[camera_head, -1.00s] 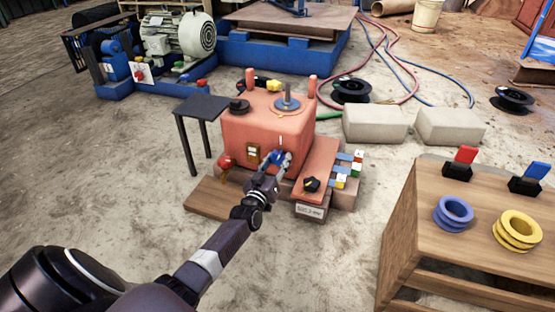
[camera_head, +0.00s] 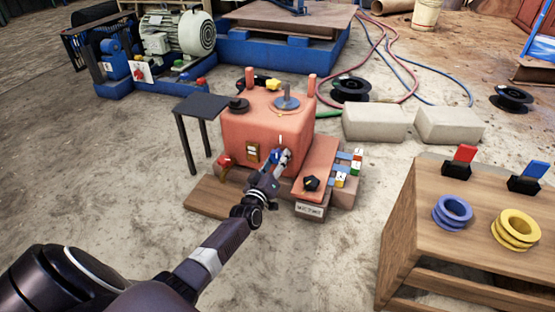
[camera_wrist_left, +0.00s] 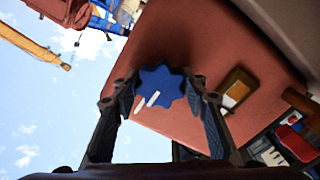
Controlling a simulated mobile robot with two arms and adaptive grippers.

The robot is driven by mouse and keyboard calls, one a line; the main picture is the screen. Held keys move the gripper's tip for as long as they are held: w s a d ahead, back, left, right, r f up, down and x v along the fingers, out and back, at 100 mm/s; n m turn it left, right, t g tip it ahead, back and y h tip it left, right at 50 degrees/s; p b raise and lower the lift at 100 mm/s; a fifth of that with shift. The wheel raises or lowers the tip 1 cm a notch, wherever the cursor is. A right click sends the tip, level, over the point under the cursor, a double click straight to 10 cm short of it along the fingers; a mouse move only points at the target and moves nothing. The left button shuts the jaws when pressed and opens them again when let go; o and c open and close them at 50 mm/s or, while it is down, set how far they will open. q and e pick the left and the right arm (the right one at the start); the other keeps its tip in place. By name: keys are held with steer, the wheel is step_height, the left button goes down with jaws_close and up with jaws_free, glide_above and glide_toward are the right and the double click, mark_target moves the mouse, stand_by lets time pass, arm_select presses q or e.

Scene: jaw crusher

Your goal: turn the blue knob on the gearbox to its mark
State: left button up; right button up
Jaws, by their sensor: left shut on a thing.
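The blue knob (camera_wrist_left: 162,87) is lobed and sits on the front face of the salmon-red gearbox (camera_head: 240,130). It carries a white line. A separate short white mark (camera_wrist_left: 138,104) shows on the gearbox face just beside the knob's rim. The knob's line points close to this mark; I cannot tell if they line up exactly. In the head view the mark (camera_head: 281,140) is a small white tick above the knob (camera_head: 275,156). My left gripper (camera_head: 281,158) is shut on the knob, one finger on each side. My right gripper is out of view.
A black selector knob (camera_head: 311,183) sits on a low red box right of my left gripper. A red knob (camera_head: 224,160) is to the left. A small dark table (camera_head: 201,107) stands left of the gearbox. A wooden bench (camera_head: 440,225) stands at the right.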

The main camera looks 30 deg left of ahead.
arm_select(q)
steer(key=o, duration=1.2)
steer(key=shift+v, duration=3.75)
